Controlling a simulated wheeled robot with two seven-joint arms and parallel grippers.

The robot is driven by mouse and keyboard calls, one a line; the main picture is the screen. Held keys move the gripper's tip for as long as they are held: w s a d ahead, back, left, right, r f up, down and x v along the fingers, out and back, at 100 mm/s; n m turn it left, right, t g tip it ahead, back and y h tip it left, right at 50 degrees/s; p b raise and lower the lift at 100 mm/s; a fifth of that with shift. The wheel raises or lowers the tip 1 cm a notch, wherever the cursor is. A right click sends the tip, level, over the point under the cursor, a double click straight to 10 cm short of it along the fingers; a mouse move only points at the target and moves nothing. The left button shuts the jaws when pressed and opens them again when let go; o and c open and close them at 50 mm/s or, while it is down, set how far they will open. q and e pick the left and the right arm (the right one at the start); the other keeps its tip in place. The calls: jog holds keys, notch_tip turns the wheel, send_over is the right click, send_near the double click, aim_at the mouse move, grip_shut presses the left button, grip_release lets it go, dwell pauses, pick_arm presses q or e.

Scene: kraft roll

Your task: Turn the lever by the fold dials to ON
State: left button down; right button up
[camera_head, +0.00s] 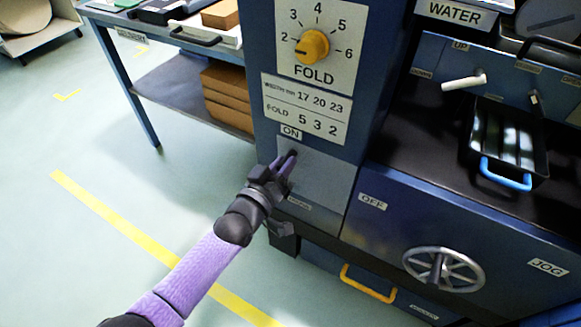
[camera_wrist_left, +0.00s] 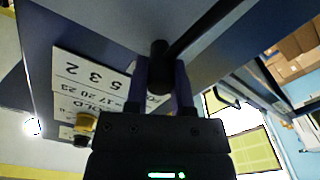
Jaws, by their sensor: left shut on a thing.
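The lever (camera_wrist_left: 159,55) is dark, with a rounded black end, and it shows between my left fingers in the left wrist view. In the head view only its dark tip (camera_head: 293,153) shows, just below the ON label (camera_head: 291,132). The OFF label (camera_head: 373,202) is lower and to the right on the blue machine. My left gripper (camera_head: 284,166) is shut on the lever at the grey plate; its fingers also show in the left wrist view (camera_wrist_left: 161,88). The gripper hides most of the lever. My right gripper is not in view.
The yellow FOLD dial (camera_head: 312,46) and a number plate (camera_head: 306,108) are above the lever. A handwheel (camera_head: 443,270) and a yellow handle (camera_head: 368,283) are lower right. A black tray (camera_head: 508,140) is on the machine. A blue bench (camera_head: 125,75) stands left; open floor lies in front.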

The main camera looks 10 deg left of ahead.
pick_arm(q)
jog(key=shift+a+f, duration=0.3)
jog(key=shift+a, duration=0.2)
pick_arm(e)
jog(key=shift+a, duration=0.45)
pick_arm(q)
jog(key=shift+f, duration=0.1)
